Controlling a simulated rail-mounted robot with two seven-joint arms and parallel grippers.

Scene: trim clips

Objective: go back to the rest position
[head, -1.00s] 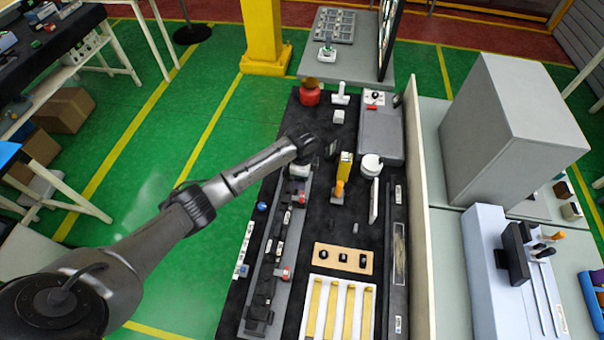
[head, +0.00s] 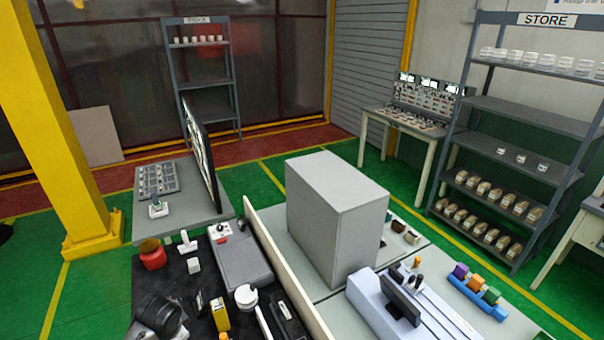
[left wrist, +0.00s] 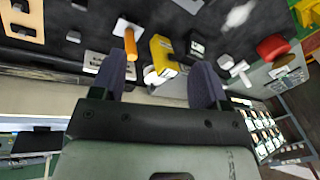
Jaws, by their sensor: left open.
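My left arm's dark wrist (head: 160,315) shows at the bottom left of the head view, over the black bench top (head: 175,277). In the left wrist view my left gripper (left wrist: 162,82) has its two dark fingers spread apart, with nothing held between them. A yellow block (left wrist: 162,50) and an orange-handled tool (left wrist: 130,42) lie beyond the fingertips on the bench. The yellow block also shows at the bottom of the head view (head: 219,315). Part of a tan board (left wrist: 20,18) with dark pieces is at the wrist view's top left. My right gripper is not in view.
A red pot (head: 152,257), a white-topped round part (head: 246,296) and a grey case (head: 238,258) stand on the bench. A cream divider (head: 285,265) edges it at right, with a large grey box (head: 335,215) beyond. A yellow column (head: 60,130) rises at left.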

